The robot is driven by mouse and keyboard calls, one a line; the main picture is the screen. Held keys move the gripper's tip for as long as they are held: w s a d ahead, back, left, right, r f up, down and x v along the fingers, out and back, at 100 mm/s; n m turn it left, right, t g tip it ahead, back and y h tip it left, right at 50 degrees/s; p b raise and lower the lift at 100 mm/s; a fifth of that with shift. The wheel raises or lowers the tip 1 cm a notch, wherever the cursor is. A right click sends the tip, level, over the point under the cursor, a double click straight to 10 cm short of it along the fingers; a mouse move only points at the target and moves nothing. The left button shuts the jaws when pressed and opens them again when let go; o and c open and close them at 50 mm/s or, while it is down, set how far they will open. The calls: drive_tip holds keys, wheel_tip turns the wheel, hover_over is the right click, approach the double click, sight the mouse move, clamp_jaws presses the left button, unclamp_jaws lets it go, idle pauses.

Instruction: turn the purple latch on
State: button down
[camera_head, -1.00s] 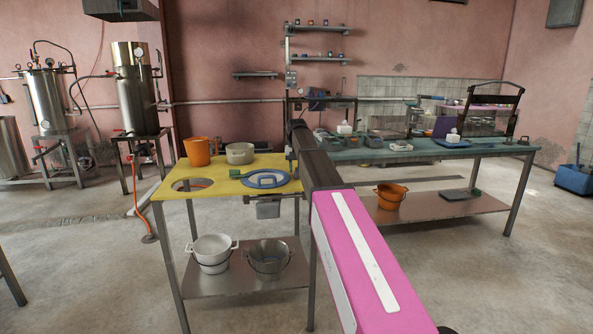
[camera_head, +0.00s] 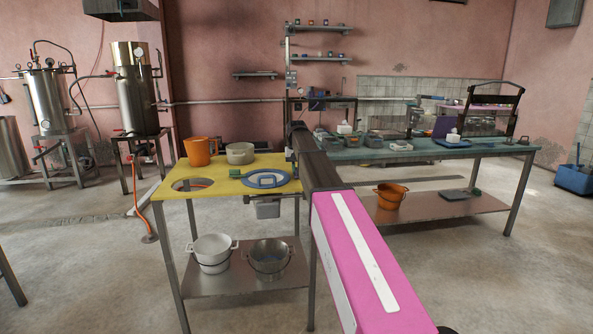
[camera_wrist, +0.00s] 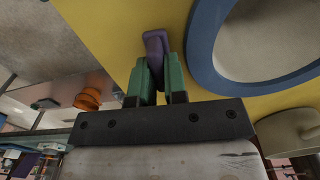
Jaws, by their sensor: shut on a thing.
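The purple latch (camera_wrist: 155,44) shows in the wrist view as a small upright tab against the yellow tabletop (camera_wrist: 113,38). My gripper (camera_wrist: 158,70), with green fingers, is shut on it. The latch's upper end sticks out beyond the fingertips, and its lower part is hidden between them. In the head view, my dark and pink arm reaches to the right edge of the yellow table (camera_head: 222,167). The latch cannot be made out in that view.
A blue ring (camera_wrist: 203,62) lies close right of the fingers in the wrist view. A green-topped table (camera_head: 470,152) stands to the right.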

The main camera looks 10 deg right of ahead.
drive_tip(key=n, duration=0.3)
drive_tip(key=shift+a+n, duration=0.1)
drive_tip(key=shift+n, duration=0.3)
drive_tip(key=n, duration=0.4)
drive_tip(key=shift+n, duration=0.3)
drive_tip(key=n, duration=0.4)
drive_tip(key=shift+s+a+n, duration=0.15)
drive_tip(key=shift+n, duration=2.25)
drive_tip(key=c, duration=1.2)
unclamp_jaws()
drive_tip(key=shift+s, duration=0.1)
drive_tip(key=shift+o, duration=0.2)
wheel_tip(320, 180, up, 11)
